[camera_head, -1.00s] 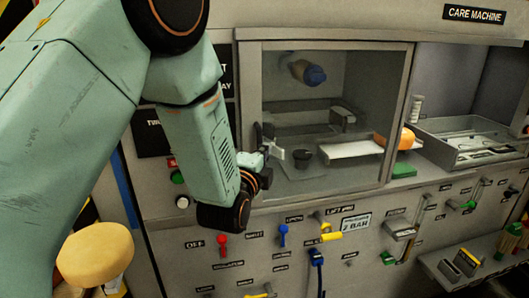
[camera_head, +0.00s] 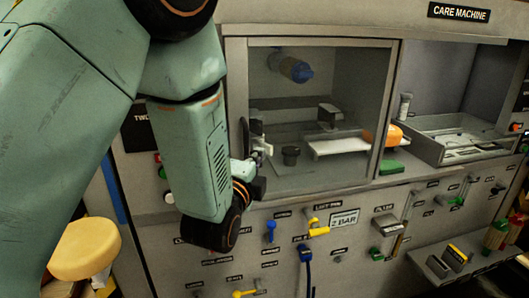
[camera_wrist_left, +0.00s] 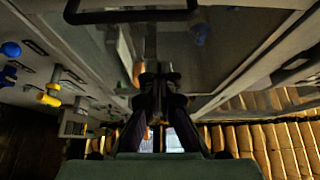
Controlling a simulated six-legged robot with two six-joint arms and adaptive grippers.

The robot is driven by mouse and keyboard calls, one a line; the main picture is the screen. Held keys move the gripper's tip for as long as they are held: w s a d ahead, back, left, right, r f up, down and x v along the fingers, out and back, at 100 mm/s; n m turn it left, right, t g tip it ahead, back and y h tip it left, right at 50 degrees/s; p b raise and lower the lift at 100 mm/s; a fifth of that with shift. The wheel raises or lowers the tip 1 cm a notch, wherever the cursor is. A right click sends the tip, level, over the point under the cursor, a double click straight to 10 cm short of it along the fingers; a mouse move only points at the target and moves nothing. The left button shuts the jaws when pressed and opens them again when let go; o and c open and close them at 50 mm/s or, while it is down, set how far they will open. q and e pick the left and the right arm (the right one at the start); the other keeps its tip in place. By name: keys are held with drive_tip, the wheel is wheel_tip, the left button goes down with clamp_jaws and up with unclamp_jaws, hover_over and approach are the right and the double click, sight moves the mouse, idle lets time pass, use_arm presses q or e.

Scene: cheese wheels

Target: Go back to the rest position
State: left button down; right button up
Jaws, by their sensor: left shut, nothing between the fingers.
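My left arm comes in from the left in the head view and bends down in front of the machine's glass-fronted chamber. Its gripper (camera_head: 256,160) is mostly hidden behind the wrist, close to the left edge of the chamber. In the left wrist view my left gripper (camera_wrist_left: 160,72) is shut, with its dark fingers together and nothing seen between them. I cannot tell whether it touches the machine. My right gripper is in neither view.
The grey machine panel (camera_head: 350,220) has several levers, including a blue lever (camera_head: 270,231) and a yellow lever (camera_head: 318,228). A yellow cheese wheel (camera_head: 85,249) is at lower left. An orange-rimmed piece (camera_head: 394,135) sits right of the chamber. A metal tray (camera_head: 425,150) stands further right.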

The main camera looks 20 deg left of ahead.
use_arm(q)
drive_tip(key=s+f+n+g+b, duration=0.25)
drive_tip(key=s+f+n, duration=0.25)
drive_tip(key=f, duration=0.4)
drive_tip(key=s+f+n+g+h+b, duration=0.1)
drive_tip(key=s+f+n+g, duration=0.35)
drive_tip(key=f, duration=0.45)
drive_tip(key=s+f+n+g+b, duration=0.1)
drive_tip(key=s+f+n+g, duration=0.3)
drive_tip(key=f, duration=0.5)
drive_tip(key=s+f+n+g+b, duration=0.3)
drive_tip(key=s+f+g+b, duration=0.4)
drive_tip(key=s+f, duration=1.4)
drive_tip(key=s, duration=0.3)
drive_tip(key=shift+s+d+f+n+h, duration=0.3)
drive_tip(key=shift+s+d+f+n, duration=0.05)
drive_tip(key=shift+s, duration=0.05)
drive_tip(key=shift+a, duration=0.1)
